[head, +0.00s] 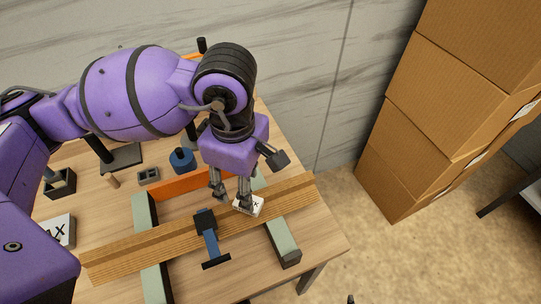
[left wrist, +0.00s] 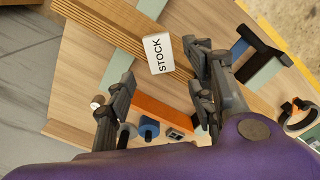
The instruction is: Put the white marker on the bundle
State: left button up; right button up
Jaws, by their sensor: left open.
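The white marker (head: 249,206) is a small white block that appears to lie on top of the bundle (head: 285,200), toward its right part. In the left wrist view the marker (left wrist: 159,54) reads "STOCK" and overlaps the long brown strips of the bundle (left wrist: 112,30). My left gripper (head: 231,195) is open just above and beside the marker. In the left wrist view the marker lies ahead of the gap between the parted fingers (left wrist: 160,85), with nothing held between them. Whether a fingertip touches it I cannot tell.
A blue and black clamp (head: 210,241) sits across the bundle, left of the marker. The bundle rests across two pale green bars (head: 281,243). An orange bar (head: 180,187) and a blue knobbed piece (head: 181,160) are behind. Another white lettered block (head: 60,229) is at far left.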

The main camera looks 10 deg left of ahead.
pick_arm(q)
notch_tip(320, 180, up, 6)
jog(key=shift+f, duration=0.1)
dwell(0.6)
